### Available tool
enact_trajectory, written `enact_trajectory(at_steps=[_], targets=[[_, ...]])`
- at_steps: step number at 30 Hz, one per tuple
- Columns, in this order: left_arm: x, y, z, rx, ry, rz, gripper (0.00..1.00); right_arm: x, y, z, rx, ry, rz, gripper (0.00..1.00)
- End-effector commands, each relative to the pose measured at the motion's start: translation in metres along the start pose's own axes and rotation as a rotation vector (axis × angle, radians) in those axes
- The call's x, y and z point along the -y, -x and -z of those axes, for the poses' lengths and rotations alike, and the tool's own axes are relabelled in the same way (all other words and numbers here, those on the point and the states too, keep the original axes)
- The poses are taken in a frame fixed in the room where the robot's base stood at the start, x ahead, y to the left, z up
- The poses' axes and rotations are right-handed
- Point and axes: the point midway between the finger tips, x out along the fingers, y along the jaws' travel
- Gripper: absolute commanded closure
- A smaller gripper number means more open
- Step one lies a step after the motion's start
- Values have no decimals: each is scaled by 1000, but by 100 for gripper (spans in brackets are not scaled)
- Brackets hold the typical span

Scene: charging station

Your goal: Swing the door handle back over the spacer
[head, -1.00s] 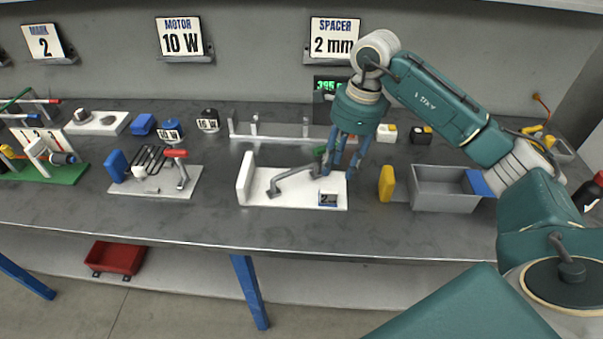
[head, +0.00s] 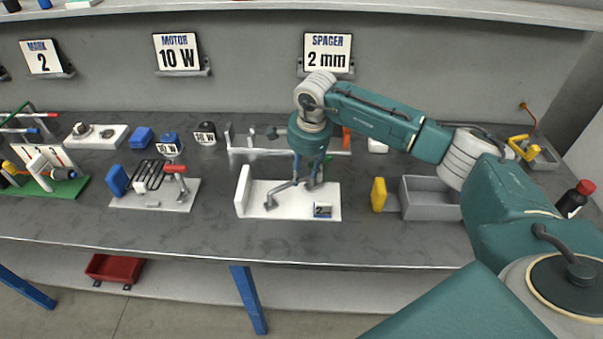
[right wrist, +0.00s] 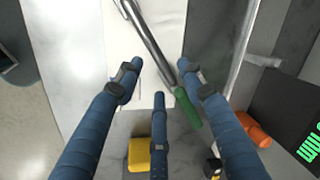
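The white door fixture (head: 260,210) lies on the bench with an upright white plate at its left end. Its grey handle (head: 281,193) runs from the front left toward the back right. In the right wrist view the handle's bar (right wrist: 150,40) ends in a green grip (right wrist: 187,107). The dark spacer (head: 323,211), labelled 2 mm, sits at the fixture's front right. My right gripper (head: 308,184) is over the handle's far end, behind the spacer. Its fingers (right wrist: 160,84) are spread, with the green grip close to the right finger; contact is unclear. My left gripper is out of view.
A yellow block (head: 378,194) and a grey bin (head: 430,198) stand right of the fixture. A metal rail (head: 245,151) runs behind it. A plate with a red-handled clamp (head: 176,169) is to the left. Bare bench lies in front.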

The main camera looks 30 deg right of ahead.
Motion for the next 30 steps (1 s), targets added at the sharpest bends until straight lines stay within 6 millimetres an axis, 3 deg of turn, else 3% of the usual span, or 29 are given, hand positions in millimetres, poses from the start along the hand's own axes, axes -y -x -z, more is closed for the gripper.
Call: enact_trajectory(at_steps=[6,17,23,30], targets=[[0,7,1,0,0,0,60,0,-26,0,0,-1,-2,61],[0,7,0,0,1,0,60,0,-32,0,0,0,0,61],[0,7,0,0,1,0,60,0,-32,0,0,-1,0,99],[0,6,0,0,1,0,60,1,-33,-2,0,-4,1,100]])
